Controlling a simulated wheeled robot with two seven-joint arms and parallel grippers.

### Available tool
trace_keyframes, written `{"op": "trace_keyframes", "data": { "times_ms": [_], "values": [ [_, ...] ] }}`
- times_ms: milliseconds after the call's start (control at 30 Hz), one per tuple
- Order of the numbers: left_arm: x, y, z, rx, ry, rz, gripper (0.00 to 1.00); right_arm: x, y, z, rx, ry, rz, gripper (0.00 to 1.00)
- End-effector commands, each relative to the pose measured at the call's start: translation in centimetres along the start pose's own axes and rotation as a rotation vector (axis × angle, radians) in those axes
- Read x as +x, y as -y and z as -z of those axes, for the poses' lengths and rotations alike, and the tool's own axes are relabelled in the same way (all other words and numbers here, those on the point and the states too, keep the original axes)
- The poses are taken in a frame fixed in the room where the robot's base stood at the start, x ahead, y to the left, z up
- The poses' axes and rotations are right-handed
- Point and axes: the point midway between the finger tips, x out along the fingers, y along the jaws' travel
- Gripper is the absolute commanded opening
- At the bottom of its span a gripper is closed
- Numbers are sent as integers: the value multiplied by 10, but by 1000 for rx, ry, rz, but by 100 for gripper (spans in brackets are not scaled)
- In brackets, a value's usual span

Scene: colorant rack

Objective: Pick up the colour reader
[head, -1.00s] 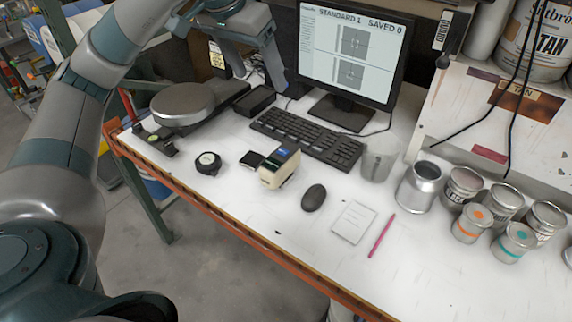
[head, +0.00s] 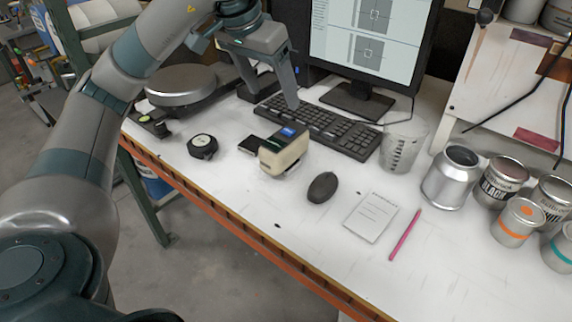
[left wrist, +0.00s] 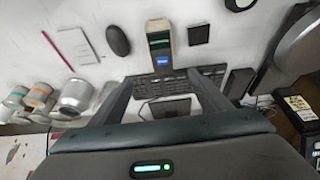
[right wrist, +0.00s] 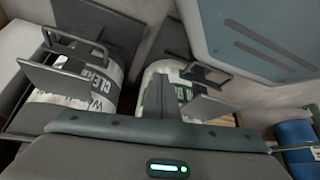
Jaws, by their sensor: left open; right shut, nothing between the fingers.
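The colour reader (head: 285,152) is a beige block-shaped device with a dark green top and a blue label. It stands on the white bench in front of the keyboard, and shows at the top centre of the left wrist view (left wrist: 159,45). My left gripper (head: 270,98) is open and empty, above the keyboard area and behind the reader. Its two fingers (left wrist: 165,78) point towards the reader in the left wrist view, with a gap before it. My right gripper (right wrist: 163,85) is shut and empty, seen only in the right wrist view.
A black mouse (head: 322,187), a tape measure (head: 202,146) and a small black pad (head: 250,144) lie near the reader. The keyboard (head: 325,128) and monitor (head: 362,50) are behind. A clear beaker (head: 402,146) and paint tins (head: 515,222) stand right. White containers (right wrist: 70,85) surround my right gripper.

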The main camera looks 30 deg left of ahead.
Motion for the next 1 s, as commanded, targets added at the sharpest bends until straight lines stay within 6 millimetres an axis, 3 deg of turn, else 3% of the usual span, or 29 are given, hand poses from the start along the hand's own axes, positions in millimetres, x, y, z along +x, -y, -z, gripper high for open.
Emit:
{"op": "trace_keyframes", "data": {
  "times_ms": [33, 133, 733, 1000],
  "values": [
    [13, 0, -5, 0, -1, 0, 70, 10, 1, 2, 1, -17, 1, 0],
    [19, 0, -8, 0, -1, 0, 70, 14, 2, 10, 2, -39, 3, 0],
    [25, 0, -9, 0, 1, 0, 70, 14, 4, 18, 2, -57, 4, 0],
    [56, 0, -9, -1, 5, 0, 70, 10, 6, 24, -1, -88, 8, 0]
  ]
}}
